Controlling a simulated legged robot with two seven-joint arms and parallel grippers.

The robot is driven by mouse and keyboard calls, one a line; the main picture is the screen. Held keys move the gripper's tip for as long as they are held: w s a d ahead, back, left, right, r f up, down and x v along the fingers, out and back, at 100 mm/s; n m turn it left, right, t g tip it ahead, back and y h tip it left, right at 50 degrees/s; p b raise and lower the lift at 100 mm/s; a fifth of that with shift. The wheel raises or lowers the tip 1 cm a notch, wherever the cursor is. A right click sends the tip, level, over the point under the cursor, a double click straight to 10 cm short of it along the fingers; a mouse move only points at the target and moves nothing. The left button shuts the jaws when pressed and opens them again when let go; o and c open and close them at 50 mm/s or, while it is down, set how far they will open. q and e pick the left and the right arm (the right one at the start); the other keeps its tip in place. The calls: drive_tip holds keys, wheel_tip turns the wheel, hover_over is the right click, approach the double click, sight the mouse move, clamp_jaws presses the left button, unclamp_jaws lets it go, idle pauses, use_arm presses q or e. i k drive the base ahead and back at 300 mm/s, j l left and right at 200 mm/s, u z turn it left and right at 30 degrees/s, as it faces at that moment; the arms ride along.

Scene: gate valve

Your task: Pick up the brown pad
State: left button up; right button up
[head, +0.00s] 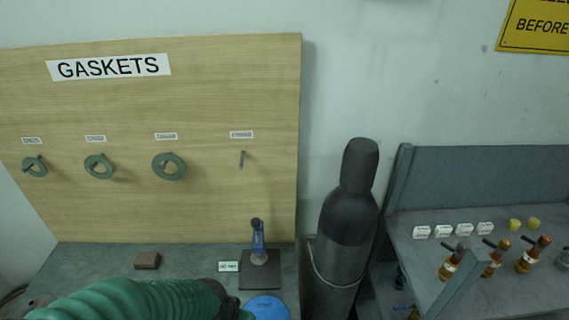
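The brown pad (147,260) is a small brown block. It lies flat on the grey bench top (95,262), below the wooden gasket board and toward the left. A green ribbed sleeve, which looks like my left arm, crosses the bottom edge in front of the pad. Its dark cuff ends near the bottom centre, and no fingertips show there. My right gripper does not show.
A wooden board (200,90) with green ring gaskets (169,166) on pegs stands behind the bench. Right of the pad are a small label (228,267), a blue tool on a dark base (259,273) and a blue disc (265,308). A dark gas cylinder (345,225) stands farther right.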

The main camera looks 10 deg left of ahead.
sight(144, 261)
drive_tip(key=u, duration=1.65)
